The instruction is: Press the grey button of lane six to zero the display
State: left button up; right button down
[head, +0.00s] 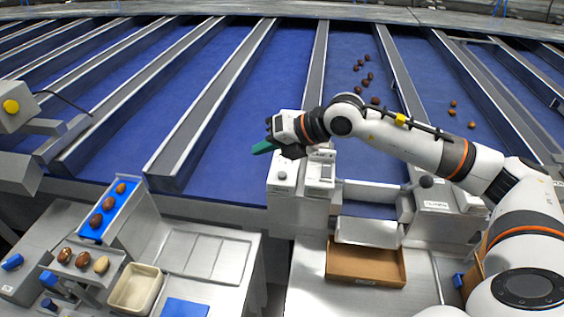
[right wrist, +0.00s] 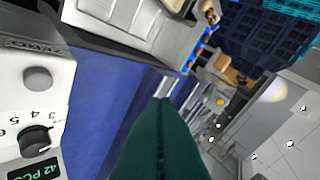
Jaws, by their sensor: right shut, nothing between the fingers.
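The grey button (right wrist: 37,79) is a round cap on a pale housing in the right wrist view, below a label reading ZERO. The display (right wrist: 38,170) on the same housing reads 42 PCS in green. In the head view the housing (head: 284,190) stands at the front edge of the blue lanes. My right gripper (head: 264,147) is shut and empty, its green fingers pointing left, above and left of the housing. In the right wrist view the fingers (right wrist: 162,135) are apart from the button, to its right. My left gripper is out of view. I see no lane number.
A black knob (right wrist: 33,140) with numbers sits between the button and display. A cardboard box (head: 366,268) stands below the lane end. Left are a blue strip with dates (head: 110,208), a cream tray (head: 136,290) and a yellow button (head: 11,106). Grey dividers separate the blue lanes.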

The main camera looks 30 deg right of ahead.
aim_at(282, 175)
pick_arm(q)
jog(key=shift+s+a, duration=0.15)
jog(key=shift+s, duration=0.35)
pick_arm(e)
jog(key=w+d+h, duration=0.1)
jog(key=d+h, duration=0.2)
jog(key=d, duration=0.3)
jog(key=shift+d+r+m, duration=0.25)
jog(key=shift+r+m, duration=0.05)
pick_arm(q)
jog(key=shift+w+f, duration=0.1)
